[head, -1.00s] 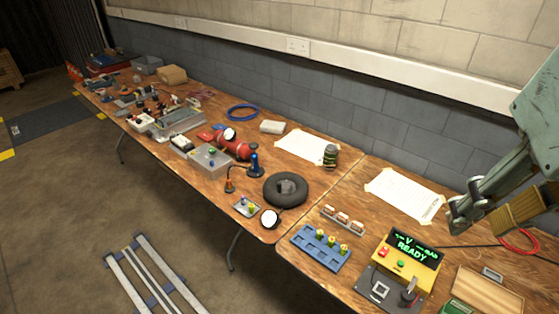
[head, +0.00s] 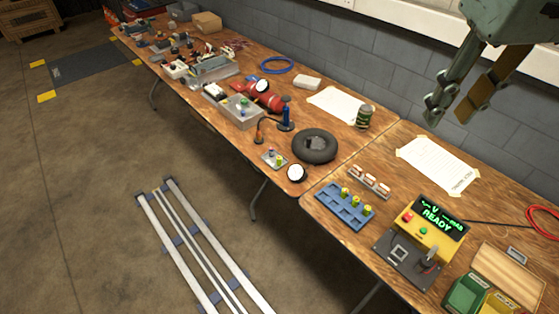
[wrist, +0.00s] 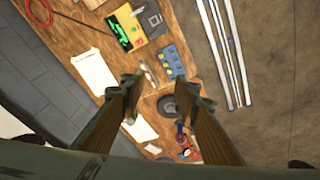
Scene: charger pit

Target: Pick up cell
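Three small cells with yellow-green tops stand in a blue tray (head: 332,212) on the near table; one cell (head: 345,193) is at the tray's back edge, beside another cell (head: 356,201) and a third cell (head: 368,210). The blue tray also shows in the wrist view (wrist: 166,57), where the cells are too small to tell apart well. My gripper (head: 452,112) hangs high above the table, at the upper right of the head view. Its two fingers are spread apart with nothing between them. In the wrist view my gripper (wrist: 157,82) is open too.
A yellow charger box (head: 408,214) reading "READY" stands right of the tray, with a lever panel (head: 397,254) before it. A small rack (head: 369,182) lies behind the tray. A black tyre (head: 315,147), paper sheet (head: 437,164) and green bin (head: 464,292) are nearby.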

